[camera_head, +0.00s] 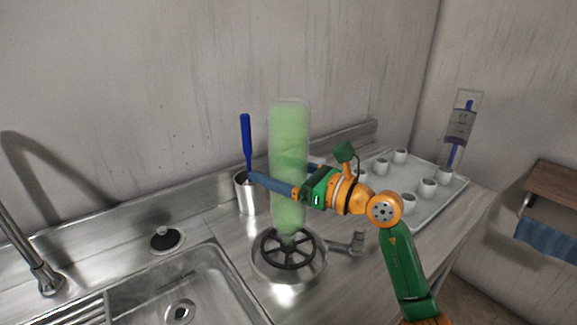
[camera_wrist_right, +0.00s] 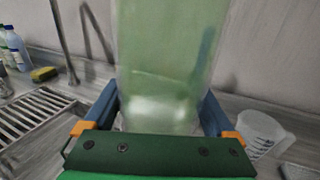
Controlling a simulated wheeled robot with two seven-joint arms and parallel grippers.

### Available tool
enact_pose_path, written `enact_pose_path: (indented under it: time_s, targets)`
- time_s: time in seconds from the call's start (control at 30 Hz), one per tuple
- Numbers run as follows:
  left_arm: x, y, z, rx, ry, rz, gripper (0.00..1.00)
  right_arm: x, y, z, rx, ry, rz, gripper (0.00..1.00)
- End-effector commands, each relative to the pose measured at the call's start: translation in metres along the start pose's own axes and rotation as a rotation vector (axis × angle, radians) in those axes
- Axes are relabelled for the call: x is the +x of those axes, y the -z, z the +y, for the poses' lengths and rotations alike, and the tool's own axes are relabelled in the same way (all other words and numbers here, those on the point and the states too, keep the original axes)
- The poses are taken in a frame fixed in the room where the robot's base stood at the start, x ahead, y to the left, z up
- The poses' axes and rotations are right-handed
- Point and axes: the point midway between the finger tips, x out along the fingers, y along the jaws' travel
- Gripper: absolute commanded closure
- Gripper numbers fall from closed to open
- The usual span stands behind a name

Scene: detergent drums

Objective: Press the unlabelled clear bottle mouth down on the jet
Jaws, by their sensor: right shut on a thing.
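The clear bottle (camera_head: 289,140), tall, unlabelled and green inside, stands upright with its flat end up. Its narrowed lower end is over the middle of the black spoked ring of the jet (camera_head: 288,250), set in a round steel bowl. I cannot tell whether the mouth touches the jet. My right gripper (camera_head: 281,170) is shut on the bottle around its middle, with one blue finger in front. In the right wrist view the bottle (camera_wrist_right: 170,65) fills the space between both fingers (camera_wrist_right: 160,115). My left gripper is not in view.
A steel cup (camera_head: 246,196) with a blue-handled tool is left of the bottle. The sink (camera_head: 140,295) is at the left. A clear jug (camera_wrist_right: 262,133) shows in the wrist view.

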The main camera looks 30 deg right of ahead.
Motion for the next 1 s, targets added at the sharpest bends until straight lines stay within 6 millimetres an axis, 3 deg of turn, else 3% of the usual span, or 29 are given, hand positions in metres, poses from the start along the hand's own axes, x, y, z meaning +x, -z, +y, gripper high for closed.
enact_pose_path:
  time_s: [1.0]
  targets:
    - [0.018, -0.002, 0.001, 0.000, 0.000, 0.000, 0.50, 0.000, 0.021, 0.000, 0.001, -0.001, 0.002, 0.64]
